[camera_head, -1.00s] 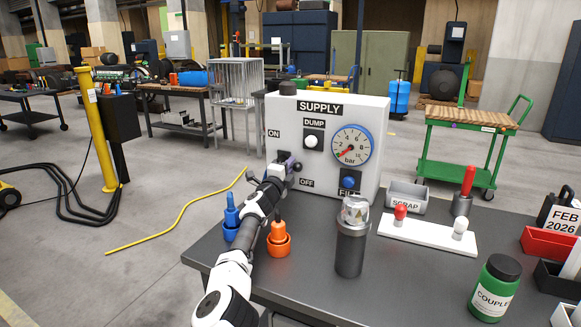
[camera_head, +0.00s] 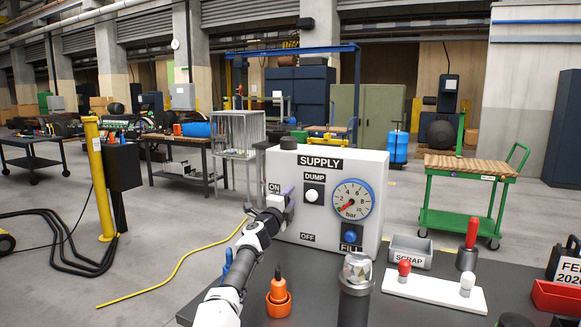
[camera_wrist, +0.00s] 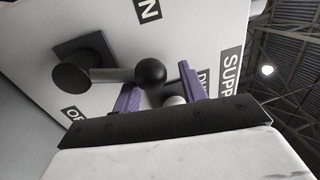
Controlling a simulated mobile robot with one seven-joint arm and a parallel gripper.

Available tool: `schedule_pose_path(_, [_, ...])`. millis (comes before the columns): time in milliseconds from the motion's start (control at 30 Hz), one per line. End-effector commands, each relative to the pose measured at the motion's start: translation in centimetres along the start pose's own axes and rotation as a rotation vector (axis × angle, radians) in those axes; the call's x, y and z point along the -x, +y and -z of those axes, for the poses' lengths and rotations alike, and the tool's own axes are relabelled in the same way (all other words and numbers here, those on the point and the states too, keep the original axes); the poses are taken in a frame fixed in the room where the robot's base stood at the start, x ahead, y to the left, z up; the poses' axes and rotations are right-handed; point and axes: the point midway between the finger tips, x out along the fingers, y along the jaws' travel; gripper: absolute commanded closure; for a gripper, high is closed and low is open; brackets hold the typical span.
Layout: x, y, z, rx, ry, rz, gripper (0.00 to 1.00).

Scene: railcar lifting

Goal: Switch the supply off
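The white supply panel (camera_head: 325,225) stands on the dark table, with a pressure gauge (camera_head: 352,200), an ON label (camera_head: 274,188) at left and an OFF label (camera_head: 307,237) lower down. In the wrist view, the supply lever has a dark round pivot (camera_wrist: 72,77) and a grey rod ending in a black ball knob (camera_wrist: 150,72). My gripper (camera_head: 285,198) is at the panel's left side, close to ON, and hides the lever in the head view. In the wrist view its purple fingers (camera_wrist: 158,90) are apart, with the knob near the gap between their tips; contact is unclear.
A white DUMP button (camera_head: 312,195) and a blue FILL button (camera_head: 350,237) are on the panel. An orange connector (camera_head: 278,298), a dark cylinder with a clear top (camera_head: 356,290) and a SCRAP bin (camera_head: 410,250) stand on the table in front and to the right.

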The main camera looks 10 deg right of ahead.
Motion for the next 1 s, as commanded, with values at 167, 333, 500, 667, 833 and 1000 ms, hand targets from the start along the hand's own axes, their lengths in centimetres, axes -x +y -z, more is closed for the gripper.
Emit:
schedule_pose_path(167, [-1.1,-5.6,0.5,-0.005,0.012,0.013,0.70])
schedule_pose_path(333, [-1.8,-9.1,0.4,-0.003,0.011,0.010,0.70])
schedule_pose_path(500, [-2.3,-11.4,0.3,-0.001,0.010,0.008,0.70])
schedule_pose_path(667, [-2.4,-12.2,0.3,0.001,0.010,0.007,0.70])
schedule_pose_path(833, [-2.4,-12.2,0.3,0.001,0.010,0.007,0.70])
schedule_pose_path(1000, [-2.4,-12.2,0.4,0.004,0.012,0.008,0.79])
